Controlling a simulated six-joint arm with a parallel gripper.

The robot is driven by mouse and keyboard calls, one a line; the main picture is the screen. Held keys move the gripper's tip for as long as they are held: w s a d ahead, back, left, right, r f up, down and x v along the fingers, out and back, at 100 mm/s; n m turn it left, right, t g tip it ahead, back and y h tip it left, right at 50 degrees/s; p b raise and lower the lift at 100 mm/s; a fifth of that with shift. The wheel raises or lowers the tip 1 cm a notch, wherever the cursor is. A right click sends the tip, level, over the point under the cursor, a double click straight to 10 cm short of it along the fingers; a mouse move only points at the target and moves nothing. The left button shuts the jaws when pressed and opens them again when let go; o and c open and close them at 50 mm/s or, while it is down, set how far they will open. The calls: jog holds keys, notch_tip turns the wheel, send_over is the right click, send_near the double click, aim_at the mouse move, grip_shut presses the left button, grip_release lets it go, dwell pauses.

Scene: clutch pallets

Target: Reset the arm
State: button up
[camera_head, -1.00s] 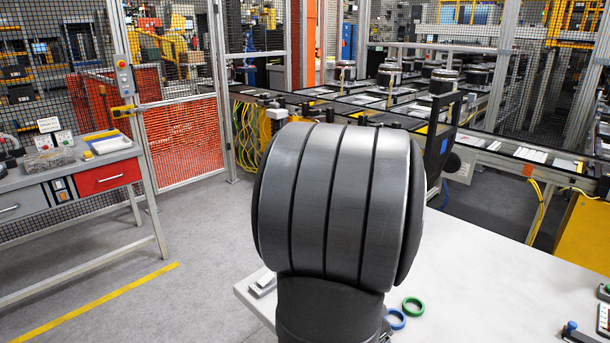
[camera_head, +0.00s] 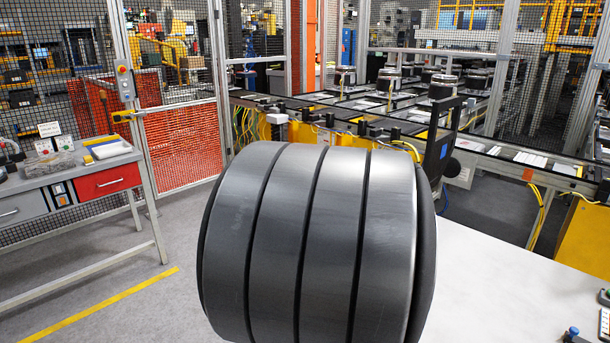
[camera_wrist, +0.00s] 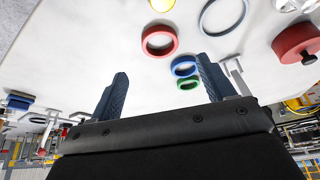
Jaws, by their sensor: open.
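My gripper (camera_wrist: 161,68) shows in the wrist view with its two dark blue fingers spread wide apart. It is open and nothing is between the fingers. Its fingertips point toward the white tabletop (camera_wrist: 90,45). The gripper does not show in the head view, where a large dark grey part of my own arm fills the middle and hides much of the table (camera_head: 490,280).
In the wrist view, a red ring (camera_wrist: 146,42), a blue ring (camera_wrist: 174,66), a green ring (camera_wrist: 181,85), a larger grey-blue ring (camera_wrist: 202,20) and a red knobbed part (camera_wrist: 290,45) lie on the table. A side bench (camera_head: 75,177) stands left; a conveyor (camera_head: 510,155) runs behind.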

jog(key=x, duration=0.7)
jog(key=shift+d+f, duration=0.1)
jog(key=shift+f, duration=0.25)
notch_tip(320, 180, up, 5)
jog(key=shift+w+f, duration=0.1)
jog(key=shift+f, duration=0.15)
jog(key=s+d+r, duration=0.7)
jog(key=s, duration=0.3)
jog(key=w+a+n+t, duration=0.1)
jog(key=w+a+n, duration=0.2)
jog(key=w+a, duration=0.3)
jog(key=w+a+f+n+y, duration=0.1)
jog(key=w+a, duration=0.5)
jog(key=w, duration=0.7)
jog(key=shift+w+n+t, duration=0.4)
jog(key=shift+n, duration=0.5)
jog(key=shift+a, duration=0.1)
